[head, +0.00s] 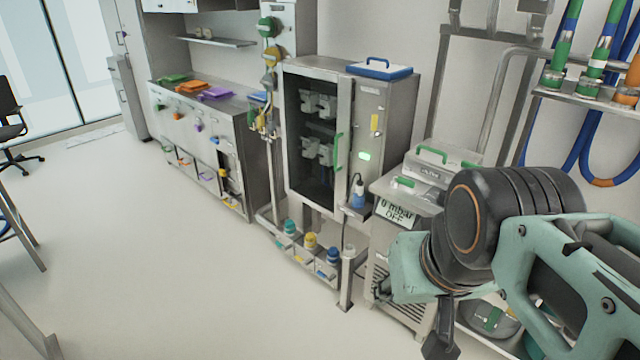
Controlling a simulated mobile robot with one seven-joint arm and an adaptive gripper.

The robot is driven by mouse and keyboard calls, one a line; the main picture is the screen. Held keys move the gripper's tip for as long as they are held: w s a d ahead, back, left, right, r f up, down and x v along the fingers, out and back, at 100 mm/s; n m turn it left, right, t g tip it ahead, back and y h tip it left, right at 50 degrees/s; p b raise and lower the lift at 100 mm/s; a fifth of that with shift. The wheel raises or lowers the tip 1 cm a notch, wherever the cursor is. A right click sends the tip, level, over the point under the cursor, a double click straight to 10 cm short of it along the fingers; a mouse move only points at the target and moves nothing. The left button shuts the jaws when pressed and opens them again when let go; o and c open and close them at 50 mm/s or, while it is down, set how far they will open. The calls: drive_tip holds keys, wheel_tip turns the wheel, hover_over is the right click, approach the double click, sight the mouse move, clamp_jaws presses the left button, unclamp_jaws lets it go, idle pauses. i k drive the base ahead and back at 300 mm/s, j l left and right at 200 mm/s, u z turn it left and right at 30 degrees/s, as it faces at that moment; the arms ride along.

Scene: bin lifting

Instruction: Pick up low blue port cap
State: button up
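A dark blue cap (333,256) sits low in a row by the floor, at the right end beside a yellow cap (311,241) and a teal cap (290,227). The row stands below and in front of the glass-doored cabinet. A small blue item (358,193) also sits higher, on a small ledge at the cabinet's right side. My arm reaches in from the right. A dark part at its lower end, which looks like my gripper (441,335), is right of and apart from the caps. Its fingers are too unclear to tell open from shut.
A metal post (347,278) stands just right of the cap row. The glass-doored cabinet (372,130) is above the caps. The floor (160,270) to the left is clear.

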sight(333, 252)
drive_tip(key=i+j+z, duration=0.2)
drive_tip(key=i+j, duration=0.25)
drive_tip(key=i, duration=0.2)
drive_tip(key=i+j+z, duration=0.2)
drive_tip(key=i+j, duration=0.35)
drive_tip(key=i+j+z, duration=0.2)
drive_tip(key=i+j, duration=0.45)
drive_tip(key=i+j+z, duration=0.25)
drive_tip(key=i+j, duration=0.35)
drive_tip(key=j, duration=0.15)
